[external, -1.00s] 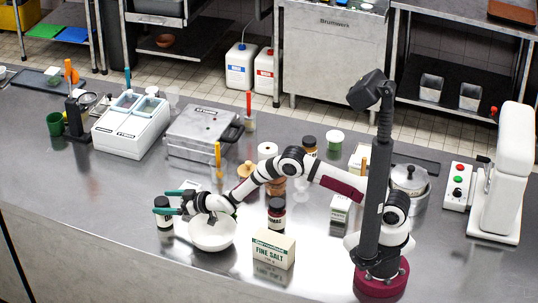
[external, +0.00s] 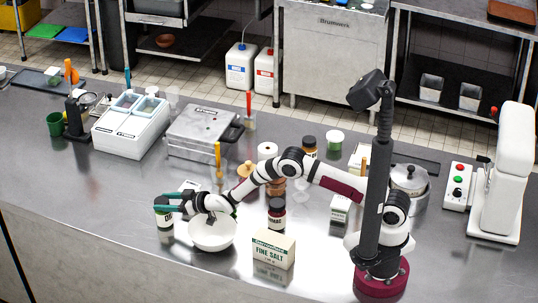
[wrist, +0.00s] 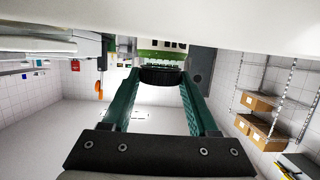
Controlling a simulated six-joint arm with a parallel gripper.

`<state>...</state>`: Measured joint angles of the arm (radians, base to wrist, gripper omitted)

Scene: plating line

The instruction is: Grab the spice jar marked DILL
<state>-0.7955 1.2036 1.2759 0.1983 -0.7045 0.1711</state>
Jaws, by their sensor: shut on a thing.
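A spice jar (external: 164,218) with a black lid and a white label stands upright at the front left of the counter, left of a white bowl. Only part of its label shows and I cannot read the full name. My gripper (external: 163,203) comes in level from the right with its green fingers shut on the top of this jar. In the wrist view the dark lid (wrist: 160,75) sits between the two green fingertips. The jar looks to be at counter height; I cannot tell whether it touches the counter.
The white bowl (external: 212,236) lies right under my wrist. A jar with a dark red label (external: 277,215) and a fine salt box (external: 274,250) stand to the right. The counter left of the jar is clear.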

